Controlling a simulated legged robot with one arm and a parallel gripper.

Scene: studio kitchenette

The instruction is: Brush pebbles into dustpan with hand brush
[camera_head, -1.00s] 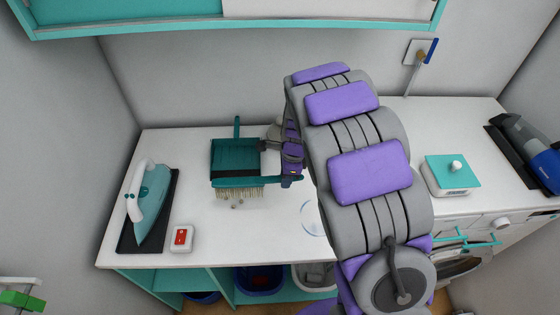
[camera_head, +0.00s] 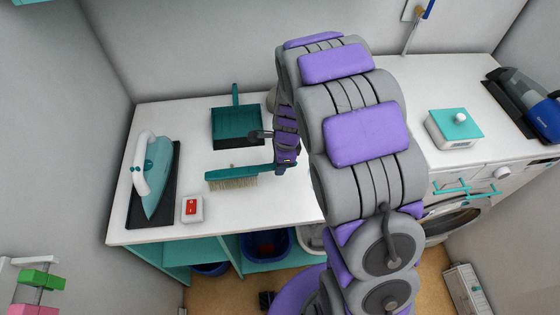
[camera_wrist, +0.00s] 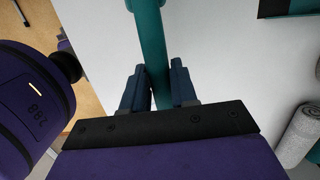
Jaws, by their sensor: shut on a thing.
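The hand brush (camera_head: 236,178) has a teal back and pale bristles pointing toward the table's front edge. My gripper (camera_head: 283,166) is shut on its handle; in the wrist view the teal handle (camera_wrist: 151,40) runs between my two fingers (camera_wrist: 159,92). The teal dustpan (camera_head: 237,122) lies flat behind the brush, its handle toward the wall. A strip of white counter separates brush and dustpan. I cannot make out any pebbles now; the brush may hide them, or they are too small to tell in the pan.
A teal iron (camera_head: 156,172) stands on a dark mat (camera_head: 168,207) at the left, near a white box with a red switch (camera_head: 192,208). A teal-lidded box (camera_head: 455,126) and a handheld vacuum (camera_head: 535,105) are at the right. White counter (camera_head: 185,150) is clear left of the dustpan.

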